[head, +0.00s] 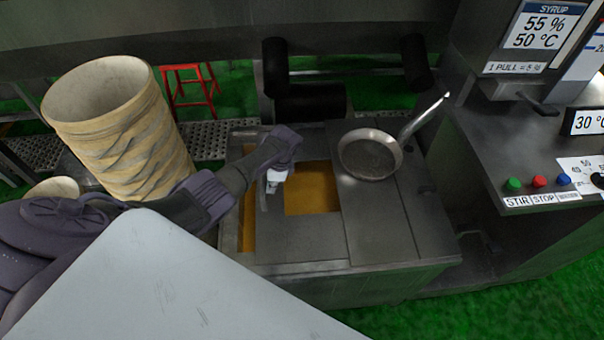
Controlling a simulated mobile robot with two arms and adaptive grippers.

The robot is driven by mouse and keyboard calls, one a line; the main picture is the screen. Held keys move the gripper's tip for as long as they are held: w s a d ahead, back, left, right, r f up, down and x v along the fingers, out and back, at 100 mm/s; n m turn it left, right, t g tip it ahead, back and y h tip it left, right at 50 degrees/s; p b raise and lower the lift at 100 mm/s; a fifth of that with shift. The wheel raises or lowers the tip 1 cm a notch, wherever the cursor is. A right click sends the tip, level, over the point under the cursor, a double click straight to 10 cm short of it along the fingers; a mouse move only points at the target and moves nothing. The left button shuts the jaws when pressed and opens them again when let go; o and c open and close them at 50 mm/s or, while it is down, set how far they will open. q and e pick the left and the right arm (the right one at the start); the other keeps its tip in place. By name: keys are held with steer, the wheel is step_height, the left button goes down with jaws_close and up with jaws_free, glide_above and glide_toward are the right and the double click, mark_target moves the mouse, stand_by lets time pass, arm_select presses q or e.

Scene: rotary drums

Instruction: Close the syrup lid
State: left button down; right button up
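The syrup tank (310,262) is a steel box in the middle of the head view. Orange syrup (312,188) shows through a square opening in its top, and a narrow strip of orange shows further left. A flat steel lid panel (405,222) covers the right part of the top. My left gripper (273,182) is over the left part of the tank, beside the syrup opening. Its fingers are small and partly hidden by the wrist, so I cannot tell whether they touch the lid or hold anything. My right gripper is out of view.
A ladle-like pan (370,158) with a long handle rests on the tank's right top. A control panel (540,190) with coloured buttons is at right. A red stool (190,88) stands behind.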

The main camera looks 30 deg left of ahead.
arm_select(q)
steer(key=s+a+p, duration=0.2)
steer(key=s+a, duration=0.3)
steer(key=a, duration=0.3)
steer(key=shift+a+f, duration=0.15)
steer(key=shift+a, duration=0.05)
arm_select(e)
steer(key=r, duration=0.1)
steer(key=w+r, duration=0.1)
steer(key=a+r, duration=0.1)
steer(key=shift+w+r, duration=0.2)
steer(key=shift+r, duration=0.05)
arm_select(q)
steer(key=shift+s, duration=0.1)
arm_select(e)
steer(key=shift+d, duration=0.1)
